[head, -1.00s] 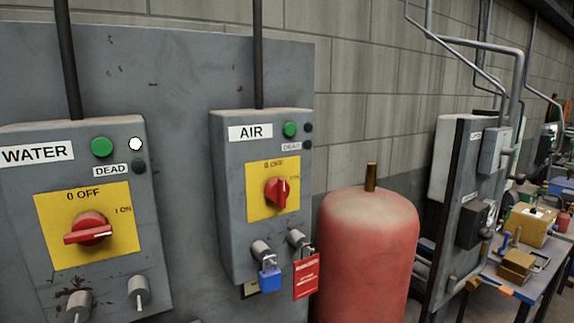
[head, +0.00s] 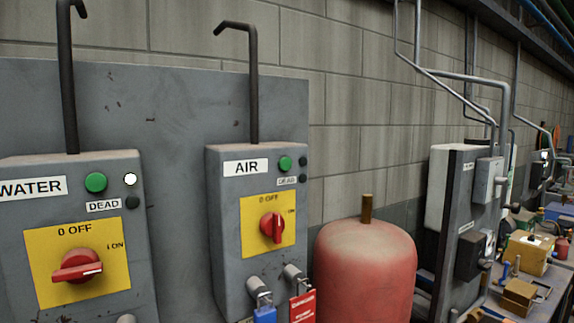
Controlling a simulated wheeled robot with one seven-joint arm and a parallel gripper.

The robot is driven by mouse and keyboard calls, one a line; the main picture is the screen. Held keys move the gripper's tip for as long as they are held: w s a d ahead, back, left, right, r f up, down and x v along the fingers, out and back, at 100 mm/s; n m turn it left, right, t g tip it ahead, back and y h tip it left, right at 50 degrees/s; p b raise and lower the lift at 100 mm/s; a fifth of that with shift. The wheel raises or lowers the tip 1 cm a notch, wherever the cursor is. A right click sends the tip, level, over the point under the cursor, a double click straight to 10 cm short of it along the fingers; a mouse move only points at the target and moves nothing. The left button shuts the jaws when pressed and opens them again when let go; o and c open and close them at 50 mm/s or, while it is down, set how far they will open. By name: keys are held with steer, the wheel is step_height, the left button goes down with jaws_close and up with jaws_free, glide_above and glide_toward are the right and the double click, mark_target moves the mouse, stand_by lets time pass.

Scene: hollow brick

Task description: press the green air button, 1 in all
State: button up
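The green air button (head: 285,163) sits at the top of the grey AIR box (head: 226,220), right of its white AIR label (head: 246,167). Two small dark lamps are to its right, the lower one beside a DEAD label. Below is a red rotary switch (head: 272,228) on a yellow plate, its handle close to upright. A blue padlock (head: 265,315) and a red tag (head: 302,308) hang at the box's lower edge, cut by the frame. My gripper is not in view.
A WATER box (head: 18,225) stands at left with its own green button (head: 96,182), a lit white lamp (head: 130,179) and a red switch. A red tank (head: 366,265) stands right of the AIR box. A cluttered workbench is at far right.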

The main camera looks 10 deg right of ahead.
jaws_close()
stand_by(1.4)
